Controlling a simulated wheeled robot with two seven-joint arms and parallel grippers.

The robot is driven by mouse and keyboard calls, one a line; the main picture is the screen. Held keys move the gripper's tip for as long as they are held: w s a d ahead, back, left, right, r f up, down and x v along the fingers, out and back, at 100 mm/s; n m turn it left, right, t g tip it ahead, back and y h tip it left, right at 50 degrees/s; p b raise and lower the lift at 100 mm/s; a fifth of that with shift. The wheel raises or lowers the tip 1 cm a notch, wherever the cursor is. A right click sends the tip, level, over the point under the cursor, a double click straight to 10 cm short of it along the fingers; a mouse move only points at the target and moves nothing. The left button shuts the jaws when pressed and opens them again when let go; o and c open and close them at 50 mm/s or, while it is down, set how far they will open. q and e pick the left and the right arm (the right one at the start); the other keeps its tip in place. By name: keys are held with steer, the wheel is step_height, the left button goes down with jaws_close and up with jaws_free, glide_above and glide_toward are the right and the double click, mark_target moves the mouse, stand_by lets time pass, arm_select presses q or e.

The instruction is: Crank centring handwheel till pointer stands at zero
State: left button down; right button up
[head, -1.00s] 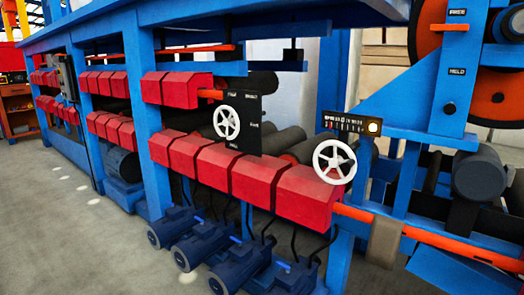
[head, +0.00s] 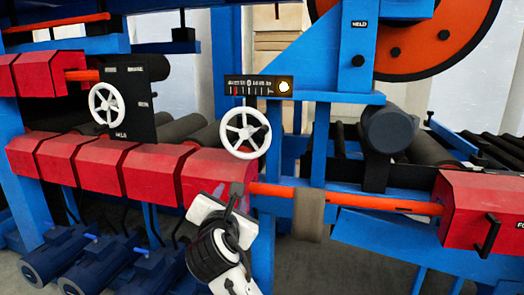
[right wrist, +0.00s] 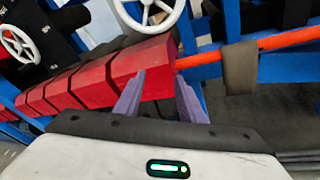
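A white spoked handwheel (head: 244,133) with a dark knob on its rim stands just below a dark scale plate (head: 258,87). A red pointer mark (head: 235,90) shows left of the scale's middle; the numbers are too small to read surely. The wheel's lower part also shows at the top of the right wrist view (right wrist: 148,14). My right gripper (head: 238,188) is below the wheel, apart from it, in front of the end red box. In the right wrist view its two purple fingers (right wrist: 160,78) are spread and empty. My left gripper is not in view.
A second white handwheel (head: 106,104) sits on a black panel to the left. Red boxes (head: 215,177) run in a row below. An orange bar (head: 345,197) extends right from them. A pale lamp (head: 284,87) is at the scale's right end.

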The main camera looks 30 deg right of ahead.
mark_target(261, 133)
steer(key=s+d+r+n+g+h+b, duration=0.1)
steer(key=s+d+r+h, duration=0.1)
steer(key=r, duration=0.4)
steer(key=s+d+r+n+h+b, duration=0.1)
steer(key=r+h, duration=0.2)
steer(key=r, duration=0.4)
steer(key=b+x, duration=0.1)
steer(key=x, duration=0.9)
steer(key=shift+d+f, duration=0.1)
steer(key=shift+d, duration=0.3)
steer(key=shift+s, duration=0.1)
steer(key=shift+c, duration=0.4)
jaws_close()
